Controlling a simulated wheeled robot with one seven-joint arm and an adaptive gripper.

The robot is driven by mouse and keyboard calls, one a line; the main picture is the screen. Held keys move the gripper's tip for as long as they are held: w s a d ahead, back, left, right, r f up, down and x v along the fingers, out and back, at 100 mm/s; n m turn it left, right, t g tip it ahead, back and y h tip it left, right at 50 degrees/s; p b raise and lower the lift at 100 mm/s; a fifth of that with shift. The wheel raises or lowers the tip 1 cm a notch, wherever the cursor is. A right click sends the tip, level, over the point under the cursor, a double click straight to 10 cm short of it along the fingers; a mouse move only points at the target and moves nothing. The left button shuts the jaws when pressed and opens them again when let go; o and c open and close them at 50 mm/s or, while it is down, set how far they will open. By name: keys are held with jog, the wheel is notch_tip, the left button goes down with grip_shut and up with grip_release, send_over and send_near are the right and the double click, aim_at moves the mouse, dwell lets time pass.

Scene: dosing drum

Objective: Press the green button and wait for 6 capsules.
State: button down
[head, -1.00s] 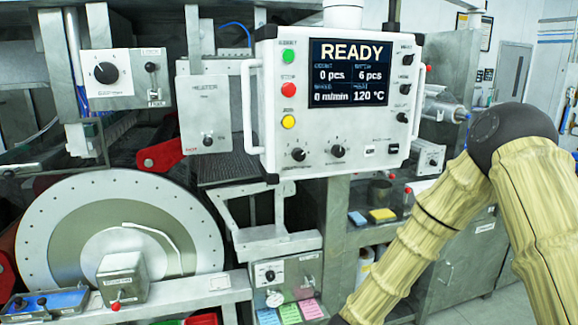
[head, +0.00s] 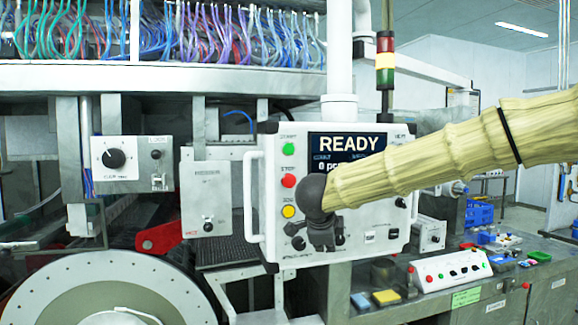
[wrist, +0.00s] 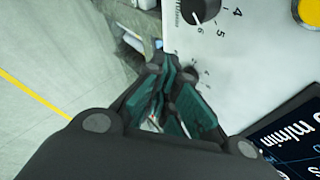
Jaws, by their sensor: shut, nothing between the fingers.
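The white control panel (head: 262,215) hangs in the middle of the head view. Its green button (head: 289,149) is at the top left, above the red button (head: 288,181) and the yellow button (head: 288,212). The screen (head: 335,143) reads READY; my arm covers its lower part, where only a 0 count shows. My gripper (head: 322,245) is in front of the lower middle of the panel, below and right of the green button. In the wrist view my gripper (wrist: 172,112) is shut and empty over the panel face, near a black knob (wrist: 201,10). No capsules are visible.
A white handle (head: 251,197) stands out along the panel's left side. A grey heater box (head: 208,195) is left of it. A round drum disc (head: 105,295) is at the lower left. A signal tower (head: 385,65) rises behind the panel. A smaller button box (head: 450,268) sits at the right.

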aim_at(289, 149)
jog(key=s+a+r+m+y, duration=0.1)
jog(key=s+a+r, duration=0.1)
jog(key=r, duration=1)
jog(key=s+a+r+m+y+p, duration=0.1)
jog(key=s+r, duration=0.3)
jog(key=r, duration=0.8)
jog(key=shift+s+a+y, duration=0.3)
jog(key=shift+a+y, duration=0.1)
jog(key=shift+a, duration=0.15)
jog(key=shift+w, duration=0.1)
jog(key=shift+w+a+p, duration=0.45)
jog(key=shift+w+p, duration=0.2)
jog(key=shift+w, duration=0.75)
jog(key=shift+w+a+p, duration=0.45)
jog(key=shift+w+p, duration=0.2)
jog(key=shift+w, duration=0.7)
jog(key=shift+w+a+p, duration=0.45)
jog(key=shift+w+p, duration=0.2)
jog(key=shift+w, duration=0.75)
jog(key=shift+w+p, duration=0.15)
jog(key=shift+p, duration=0.25)
